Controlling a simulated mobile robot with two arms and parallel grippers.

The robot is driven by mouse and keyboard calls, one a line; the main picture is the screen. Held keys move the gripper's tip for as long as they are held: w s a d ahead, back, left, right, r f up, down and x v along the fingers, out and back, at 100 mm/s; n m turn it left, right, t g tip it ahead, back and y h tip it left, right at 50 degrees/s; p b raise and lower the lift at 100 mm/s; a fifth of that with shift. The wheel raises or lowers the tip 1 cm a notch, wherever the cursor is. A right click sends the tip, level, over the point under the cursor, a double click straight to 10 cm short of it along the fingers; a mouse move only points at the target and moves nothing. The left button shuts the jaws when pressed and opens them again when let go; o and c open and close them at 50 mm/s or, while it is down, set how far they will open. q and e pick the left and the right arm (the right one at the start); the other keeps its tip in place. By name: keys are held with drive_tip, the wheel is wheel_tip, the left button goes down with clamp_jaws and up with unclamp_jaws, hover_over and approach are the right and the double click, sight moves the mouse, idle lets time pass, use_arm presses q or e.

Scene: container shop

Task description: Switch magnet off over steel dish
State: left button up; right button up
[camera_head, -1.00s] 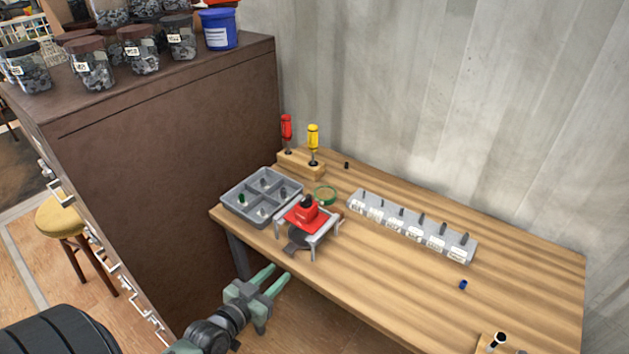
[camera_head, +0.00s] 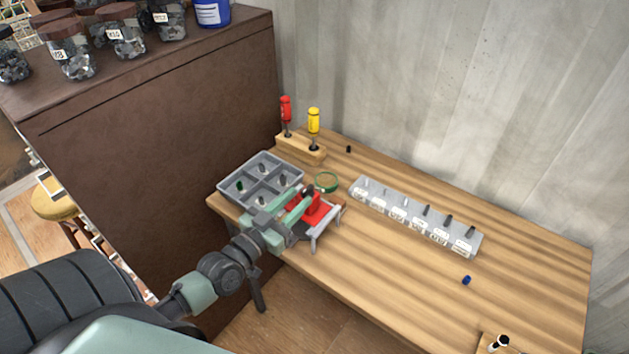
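A red magnet block (camera_head: 318,212) with a black knob on top sits on a small grey stand (camera_head: 335,220) at the table's front left edge. My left gripper (camera_head: 293,199) reaches in from the left at the stand. Its two pale green fingers look apart, with their tips close to the black knob; I cannot tell whether they touch it. The gripper covers the front left of the stand and most of the dark round dish below the magnet. My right gripper is not in view.
A grey four-compartment tray (camera_head: 226,184) with small parts stands left of the stand. A green ring (camera_head: 326,182), a screwdriver block (camera_head: 302,146) and a labelled bit rack (camera_head: 415,217) are behind and right. A blue piece (camera_head: 466,280) lies on the open table (camera_head: 400,285).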

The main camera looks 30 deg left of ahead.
sight(312, 185)
use_arm(q)
drive_tip(key=w, duration=0.3)
drive_tip(key=shift+d+r+p, duration=0.1)
drive_tip(key=shift+r+p, duration=0.05)
drive_tip(key=shift+p, duration=0.25)
drive_tip(key=w, duration=0.3)
drive_tip(key=shift+w+d+f+p, duration=0.1)
drive_tip(key=shift+w+f+p, duration=0.1)
drive_tip(key=shift+w+p, duration=0.15)
drive_tip(key=shift+w, duration=0.25)
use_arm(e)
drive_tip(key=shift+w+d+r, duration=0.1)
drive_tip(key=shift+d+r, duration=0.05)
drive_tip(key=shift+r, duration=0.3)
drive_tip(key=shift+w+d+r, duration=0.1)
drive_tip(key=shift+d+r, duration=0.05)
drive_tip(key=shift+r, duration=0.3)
use_arm(q)
clamp_jaws()
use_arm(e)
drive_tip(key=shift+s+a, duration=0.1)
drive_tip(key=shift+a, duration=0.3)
